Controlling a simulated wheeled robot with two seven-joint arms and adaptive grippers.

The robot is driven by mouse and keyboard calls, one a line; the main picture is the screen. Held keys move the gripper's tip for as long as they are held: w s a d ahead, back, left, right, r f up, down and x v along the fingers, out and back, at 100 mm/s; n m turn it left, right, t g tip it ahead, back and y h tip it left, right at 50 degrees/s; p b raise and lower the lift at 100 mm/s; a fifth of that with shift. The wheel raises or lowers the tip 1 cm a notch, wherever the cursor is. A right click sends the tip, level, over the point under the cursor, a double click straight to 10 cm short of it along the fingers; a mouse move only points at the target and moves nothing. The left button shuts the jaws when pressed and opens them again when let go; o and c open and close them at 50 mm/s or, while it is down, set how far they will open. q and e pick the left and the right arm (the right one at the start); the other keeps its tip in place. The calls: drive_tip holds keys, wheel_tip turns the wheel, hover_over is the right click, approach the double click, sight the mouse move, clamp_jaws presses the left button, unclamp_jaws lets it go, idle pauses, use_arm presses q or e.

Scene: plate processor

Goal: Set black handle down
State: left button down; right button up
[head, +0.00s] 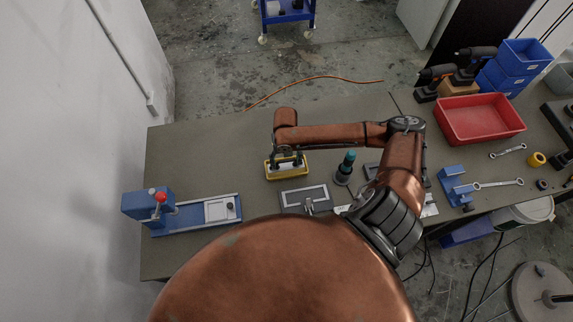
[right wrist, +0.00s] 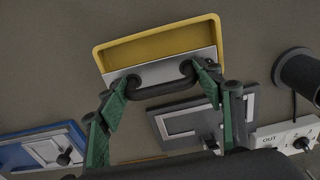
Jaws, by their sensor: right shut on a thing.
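The black handle (right wrist: 163,91) is a dark bar with rounded ends on a silver plate (right wrist: 160,70). My right gripper (head: 287,155) is shut on the black handle; its green-padded fingers (right wrist: 162,82) reach the handle's two ends in the right wrist view. The silver plate overlaps the near part of a shallow yellow tray (right wrist: 165,43). The yellow tray (head: 287,174) also shows under the gripper in the head view. I cannot tell whether the plate rests in the tray or hangs just above it. My left gripper is not in view.
A grey framed plate (head: 305,198) and a dark teal-topped cylinder (head: 345,168) stand close by on the table (head: 205,160). A blue fixture with a red knob (head: 160,196) is at left. A red bin (head: 478,120) is at right. The table's back left is clear.

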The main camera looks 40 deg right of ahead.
sight(286, 165)
drive_tip(key=shift+w+d+f, duration=0.2)
drive_tip(key=shift+d+f, duration=0.05)
drive_tip(key=shift+f, duration=0.1)
drive_tip(key=shift+d+f, duration=0.1)
drive_tip(key=shift+f, duration=1.5)
drive_tip(key=shift+f, duration=0.1)
drive_tip(key=o, duration=1.4)
drive_tip(key=shift+c, duration=0.2)
wheel_tip(286, 165, up, 12)
drive_tip(key=shift+p, duration=0.3)
drive_tip(key=shift+w, duration=0.1)
